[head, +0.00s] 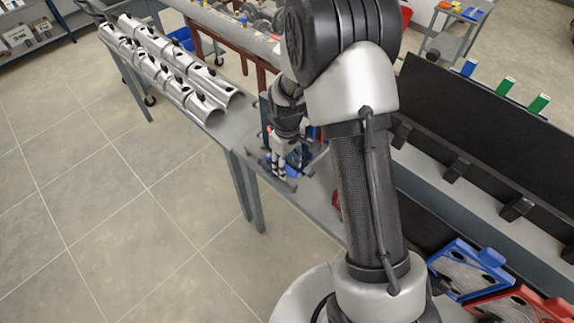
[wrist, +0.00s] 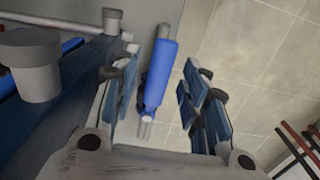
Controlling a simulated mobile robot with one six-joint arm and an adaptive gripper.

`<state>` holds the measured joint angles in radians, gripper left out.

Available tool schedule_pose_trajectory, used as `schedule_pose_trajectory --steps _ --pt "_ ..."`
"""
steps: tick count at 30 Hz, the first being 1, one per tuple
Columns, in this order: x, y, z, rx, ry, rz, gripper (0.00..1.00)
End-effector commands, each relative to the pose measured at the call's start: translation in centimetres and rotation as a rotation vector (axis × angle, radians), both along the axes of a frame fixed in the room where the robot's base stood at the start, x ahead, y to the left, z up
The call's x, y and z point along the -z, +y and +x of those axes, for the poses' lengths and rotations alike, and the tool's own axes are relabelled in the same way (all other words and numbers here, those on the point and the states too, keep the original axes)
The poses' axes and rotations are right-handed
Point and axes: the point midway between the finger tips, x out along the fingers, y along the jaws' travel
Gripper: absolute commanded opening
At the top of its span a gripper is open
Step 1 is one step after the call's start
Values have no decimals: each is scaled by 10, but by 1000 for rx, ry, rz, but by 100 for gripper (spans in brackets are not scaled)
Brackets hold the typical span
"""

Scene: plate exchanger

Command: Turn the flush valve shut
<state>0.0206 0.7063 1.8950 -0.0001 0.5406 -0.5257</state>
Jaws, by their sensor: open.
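A blue lever handle (wrist: 159,72), which looks like the flush valve's, shows in the wrist view with bare silver metal at its near end. My gripper (wrist: 163,105) is open, with one blue-padded finger on each side of the handle. Gaps show between the handle and both fingers, and I cannot tell its depth relative to the fingertips. In the head view my gripper (head: 281,165) points down near the end of the grey bench, beside some small blue parts. My arm hides much of that spot, and I cannot make out the valve there.
A grey cylinder (wrist: 36,72) on a dark blue structure stands close left of my gripper in the wrist view. Curved silver troughs (head: 170,70) lie on the bench at upper left. A long black rack (head: 480,120) stands at right. Tiled floor (head: 110,200) at left is clear.

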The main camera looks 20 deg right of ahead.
Motion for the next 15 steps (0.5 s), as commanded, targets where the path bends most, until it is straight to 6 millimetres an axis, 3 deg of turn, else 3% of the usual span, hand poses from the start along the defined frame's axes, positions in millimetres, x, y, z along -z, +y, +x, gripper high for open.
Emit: schedule_pose_trajectory --steps 9,15 --pt "3 0 0 0 -1 0 41" --pt "2 0 0 0 -1 0 28"
